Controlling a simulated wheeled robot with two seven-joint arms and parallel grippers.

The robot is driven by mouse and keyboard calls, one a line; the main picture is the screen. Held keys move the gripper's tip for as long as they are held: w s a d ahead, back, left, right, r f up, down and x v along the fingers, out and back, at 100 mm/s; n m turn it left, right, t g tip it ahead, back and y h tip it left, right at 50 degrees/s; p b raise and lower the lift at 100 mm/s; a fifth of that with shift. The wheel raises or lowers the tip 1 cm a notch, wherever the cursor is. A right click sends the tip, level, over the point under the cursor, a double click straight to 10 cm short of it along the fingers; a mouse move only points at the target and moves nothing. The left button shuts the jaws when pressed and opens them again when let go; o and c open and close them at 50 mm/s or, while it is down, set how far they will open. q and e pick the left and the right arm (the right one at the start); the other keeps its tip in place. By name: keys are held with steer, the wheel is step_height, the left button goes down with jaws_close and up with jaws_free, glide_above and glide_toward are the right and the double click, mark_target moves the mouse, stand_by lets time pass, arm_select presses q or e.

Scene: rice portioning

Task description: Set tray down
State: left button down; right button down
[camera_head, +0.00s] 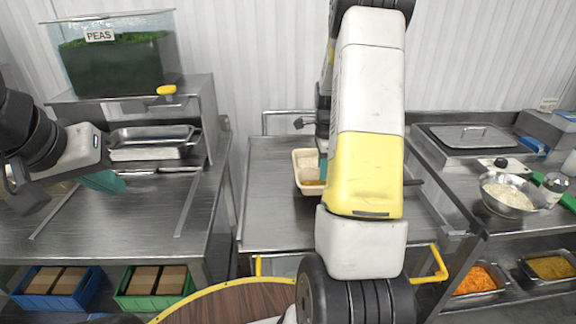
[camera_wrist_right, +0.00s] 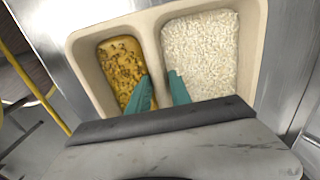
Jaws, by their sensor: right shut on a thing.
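The tray (camera_head: 296,172) is beige with two compartments and is over the middle steel table, partly hidden by my right arm. In the right wrist view the tray (camera_wrist_right: 151,45) holds yellow-brown food with dark bits (camera_wrist_right: 122,68) on the left and white rice (camera_wrist_right: 200,55) on the right. My right gripper (camera_wrist_right: 161,88) has teal fingers on either side of the tray's divider and is shut on it. Whether the tray touches the table is unclear. My left gripper (camera_head: 104,182) is over the left counter, away from the tray; its opening is unclear.
The middle steel table (camera_head: 268,220) has bare room around the tray. A PEAS container (camera_head: 118,65) and metal pans (camera_head: 152,140) are at left.

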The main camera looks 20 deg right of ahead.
mark_target(300, 174)
steer(key=w+a, duration=0.5)
steer(key=shift+w+a+f, duration=0.15)
steer(key=shift+w+f, duration=0.05)
steer(key=shift+f, duration=1.9)
steer(key=c, duration=1.2)
jaws_free()
steer(key=shift+o, duration=0.2)
